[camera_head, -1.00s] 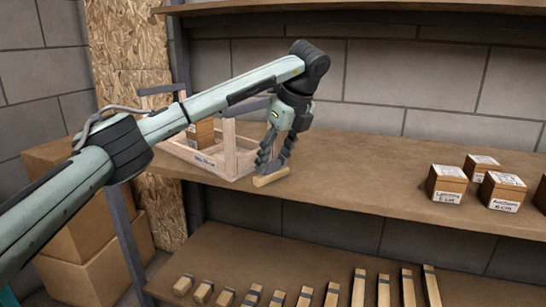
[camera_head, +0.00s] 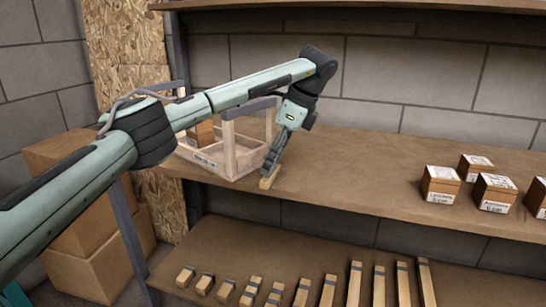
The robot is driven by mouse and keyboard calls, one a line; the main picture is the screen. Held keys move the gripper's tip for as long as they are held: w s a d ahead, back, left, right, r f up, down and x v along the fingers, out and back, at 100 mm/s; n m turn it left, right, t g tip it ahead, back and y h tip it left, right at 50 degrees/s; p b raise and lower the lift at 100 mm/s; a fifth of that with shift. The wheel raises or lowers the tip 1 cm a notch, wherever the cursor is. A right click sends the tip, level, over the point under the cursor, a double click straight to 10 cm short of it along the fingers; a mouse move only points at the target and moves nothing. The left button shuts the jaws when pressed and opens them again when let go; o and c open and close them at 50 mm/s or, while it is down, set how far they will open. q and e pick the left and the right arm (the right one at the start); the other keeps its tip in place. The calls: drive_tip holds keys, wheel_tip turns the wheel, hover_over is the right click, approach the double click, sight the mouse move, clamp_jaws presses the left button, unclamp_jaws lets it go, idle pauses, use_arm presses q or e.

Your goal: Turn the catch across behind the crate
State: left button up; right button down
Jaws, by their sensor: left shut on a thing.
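The crate (camera_head: 232,166) is an open wooden frame with a label on its front rail, standing on the upper shelf left of centre. The catch (camera_head: 266,184) is a small light wooden bar at the shelf near the crate's right front corner. My left gripper (camera_head: 269,170) points down from above and is shut on the catch. The bar now looks short and points mostly away from me, beside the crate's right side. The fingers hide part of it. My arm hides part of the crate. My right gripper is not in view.
Several small labelled wooden boxes (camera_head: 441,186) stand on the right of the upper shelf (camera_head: 345,172). A brown box (camera_head: 203,133) is inside the crate. Several wooden bars (camera_head: 355,283) lie on the lower shelf. The upper shelf's middle is clear.

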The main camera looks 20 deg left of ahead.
use_arm(q)
drive_tip(key=o, duration=1.2)
drive_tip(key=shift+c, duration=0.2)
drive_tip(key=v, duration=1.2)
